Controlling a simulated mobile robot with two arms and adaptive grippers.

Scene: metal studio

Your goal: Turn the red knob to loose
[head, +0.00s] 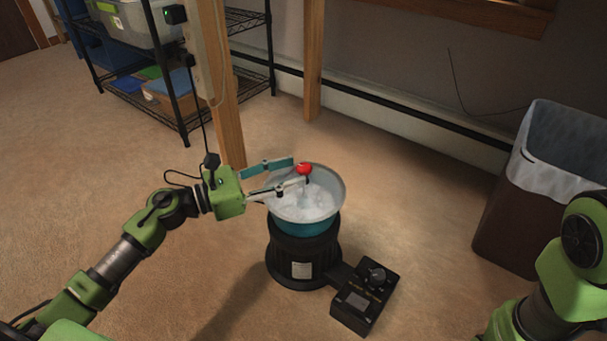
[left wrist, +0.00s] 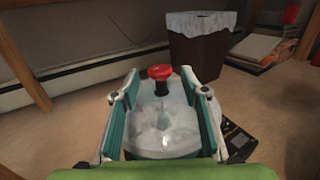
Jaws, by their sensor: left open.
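The red knob (head: 304,169) sits on a dark stem above the middle of a pale, cloudy bowl-shaped top (head: 330,212) on a black round base (head: 292,262). My left gripper (head: 291,172) is open, its two teal fingers reaching over the bowl from the left, close to the knob. In the left wrist view, the red knob (left wrist: 160,72) shows beyond and between the fingertips, with a visible gap to each finger. Of my right arm only green links show at the right edge; its gripper is out of view.
A black control box (head: 364,297) with a dial stands on the floor at the base's right. A lined dark bin (head: 507,225) stands at right. A wooden post (head: 228,120) and wire shelf (head: 180,108) stand behind my left arm. Carpet in front is clear.

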